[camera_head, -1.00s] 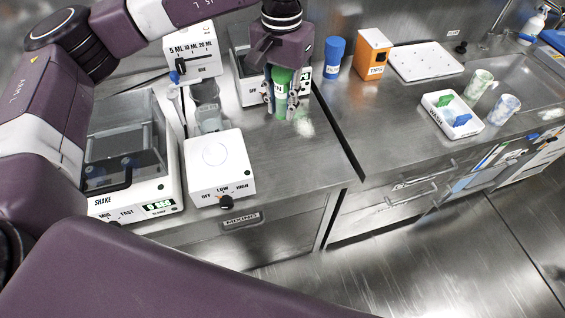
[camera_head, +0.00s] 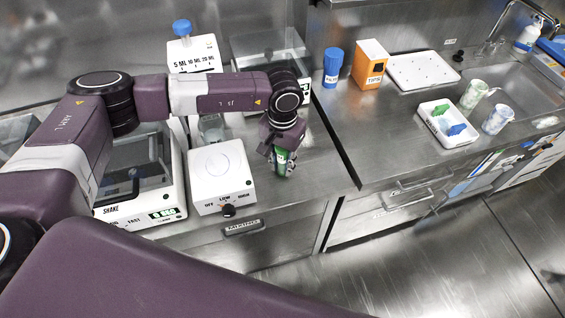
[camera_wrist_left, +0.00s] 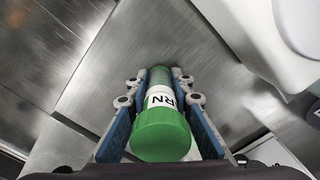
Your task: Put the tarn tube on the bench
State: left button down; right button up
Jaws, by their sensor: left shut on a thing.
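The tarn tube is a green tube (camera_head: 281,158) with a green cap and a white label, of which the letters "RN" show in the left wrist view (camera_wrist_left: 160,97). My left gripper (camera_head: 281,165) is shut on it, with a finger on each side of the tube in the wrist view (camera_wrist_left: 160,84). The tube is near upright, slightly tilted in the head view, over the front part of the steel bench (camera_head: 315,178). I cannot tell whether its bottom touches the bench. My right gripper is not in view.
A white stirrer (camera_head: 221,172) stands just left of the tube, and a shaker (camera_head: 139,180) further left. A blue-capped tube (camera_head: 332,68), an orange box (camera_head: 369,64) and a white tray (camera_head: 447,124) stand on the right-hand counter. Bench right of the tube is clear.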

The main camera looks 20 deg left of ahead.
pick_arm(q)
jog(key=shift+f, duration=0.25)
jog(key=shift+f+b, duration=0.2)
jog(key=shift+b, duration=0.1)
jog(key=c, duration=1.7)
grip_release()
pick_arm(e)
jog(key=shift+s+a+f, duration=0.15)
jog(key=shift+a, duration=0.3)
